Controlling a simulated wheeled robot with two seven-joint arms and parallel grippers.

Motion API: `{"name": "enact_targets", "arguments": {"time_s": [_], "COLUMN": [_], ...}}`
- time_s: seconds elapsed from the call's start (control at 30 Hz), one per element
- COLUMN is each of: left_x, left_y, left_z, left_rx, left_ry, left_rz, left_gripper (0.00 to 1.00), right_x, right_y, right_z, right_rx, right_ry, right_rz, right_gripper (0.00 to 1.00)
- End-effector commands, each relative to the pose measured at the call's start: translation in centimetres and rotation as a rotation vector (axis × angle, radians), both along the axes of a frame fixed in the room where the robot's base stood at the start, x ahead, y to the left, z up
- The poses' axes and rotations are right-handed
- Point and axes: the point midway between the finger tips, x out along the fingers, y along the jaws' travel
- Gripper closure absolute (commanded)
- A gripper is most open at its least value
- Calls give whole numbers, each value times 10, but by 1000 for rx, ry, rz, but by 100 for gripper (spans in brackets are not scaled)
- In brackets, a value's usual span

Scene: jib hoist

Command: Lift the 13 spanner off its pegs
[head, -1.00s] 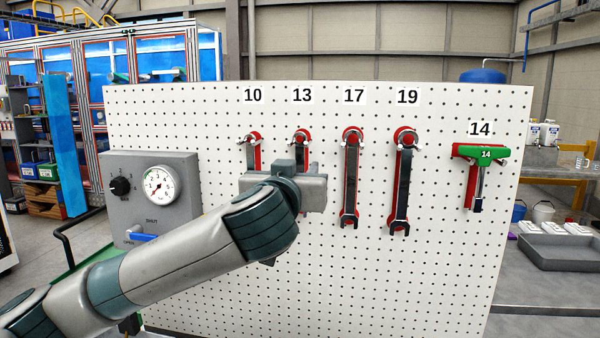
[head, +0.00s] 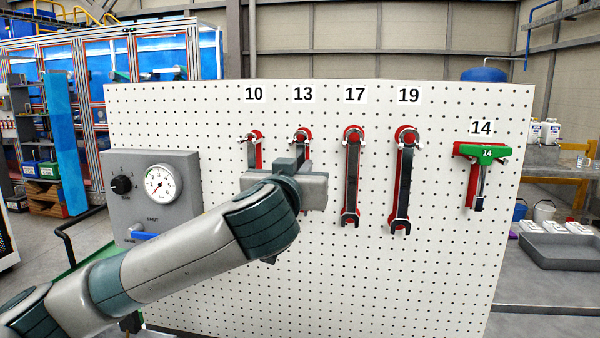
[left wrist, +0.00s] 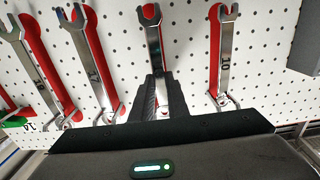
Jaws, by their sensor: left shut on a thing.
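The 13 spanner (head: 301,137) hangs on the pegboard under its "13" label, upper end at the pegs and red outline behind it. In the head view my left gripper (head: 300,166) hides most of its shaft. In the left wrist view, seen upside down, my left gripper (left wrist: 162,98) is shut on the shaft of the 13 spanner (left wrist: 155,48), whose open end points up in the picture. The spanner still lies close to the board; whether its ring is clear of the pegs is hidden. My right gripper is not in view.
The 10 spanner (head: 254,148) hangs close beside my gripper on the left, the 17 spanner (head: 351,180) on the right. Farther right hang the 19 spanner (head: 403,185) and a green-handled 14 tool (head: 482,155). A grey gauge box (head: 152,195) is mounted at the left.

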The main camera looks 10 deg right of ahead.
Motion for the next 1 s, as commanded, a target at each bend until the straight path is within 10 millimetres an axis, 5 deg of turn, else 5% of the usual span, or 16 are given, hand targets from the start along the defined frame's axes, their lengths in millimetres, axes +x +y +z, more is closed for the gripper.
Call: {"name": "enact_targets", "arguments": {"time_s": [0.4,0.6,1.0], "left_x": [-11,-48,-134], "left_y": [3,18,54], "left_z": [13,12,15], "left_rx": [-2,-4,-2], "left_ry": [0,-2,-2], "left_rz": [-4,-6,-5], "left_gripper": [100,100,100], "right_x": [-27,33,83], "right_y": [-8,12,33], "right_z": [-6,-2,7], "right_rx": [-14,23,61], "right_ry": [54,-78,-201], "right_rz": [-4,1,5], "right_gripper": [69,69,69]}}
